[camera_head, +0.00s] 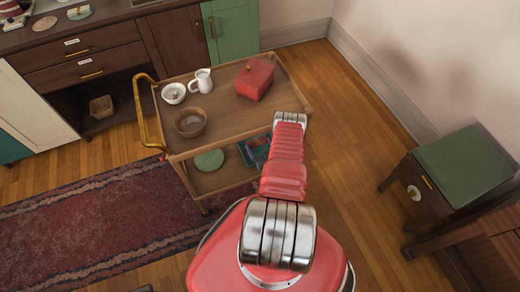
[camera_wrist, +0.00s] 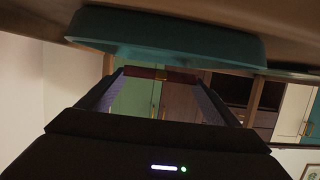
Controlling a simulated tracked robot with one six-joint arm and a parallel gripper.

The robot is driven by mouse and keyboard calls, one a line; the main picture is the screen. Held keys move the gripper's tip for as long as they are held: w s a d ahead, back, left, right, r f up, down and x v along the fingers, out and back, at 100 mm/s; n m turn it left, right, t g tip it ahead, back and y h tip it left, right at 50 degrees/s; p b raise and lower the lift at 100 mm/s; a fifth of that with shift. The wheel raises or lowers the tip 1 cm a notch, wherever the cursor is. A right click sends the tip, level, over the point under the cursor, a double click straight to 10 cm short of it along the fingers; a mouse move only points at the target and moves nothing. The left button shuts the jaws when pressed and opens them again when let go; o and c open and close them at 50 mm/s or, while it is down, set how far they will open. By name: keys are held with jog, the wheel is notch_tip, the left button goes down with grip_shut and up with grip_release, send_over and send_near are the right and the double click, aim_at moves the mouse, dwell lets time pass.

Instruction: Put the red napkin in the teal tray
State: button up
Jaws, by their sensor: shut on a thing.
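The red napkin (camera_wrist: 146,73), with a gold band around its middle, is held crosswise between the fingertips of my gripper (camera_wrist: 160,77) in the wrist view. The teal tray (camera_wrist: 165,42) lies close beyond the fingertips, along the top of that view, seen from its side. I cannot tell whether the napkin touches it. In the head view, part of the teal tray (camera_head: 249,156) shows on the trolley's lower shelf, beside my arm.
The wooden trolley (camera_head: 224,122) carries a red box (camera_head: 254,79), white pitcher (camera_head: 202,80), white bowl (camera_head: 173,93) and brown bowl (camera_head: 190,122) on its top shelf. A green round item (camera_head: 209,160) lies on the lower shelf. Floor is clear right of the trolley; a green-topped cabinet (camera_head: 465,162) stands farther right.

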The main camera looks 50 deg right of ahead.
aim_at(260, 152)
jog(key=shift+f, duration=0.15)
jog(key=shift+f, duration=1.7)
jog(key=shift+f, duration=0.15)
jog(key=o, duration=0.9)
jog(key=shift+s, duration=0.1)
jog(key=v, duration=1)
jog(key=shift+s+a+r, duration=0.15)
jog(key=shift+s+r, duration=0.05)
jog(key=shift+s, duration=0.05)
jog(key=shift+s+a+r, duration=0.2)
jog(key=shift+s+a, duration=0.15)
jog(key=shift+s, duration=0.15)
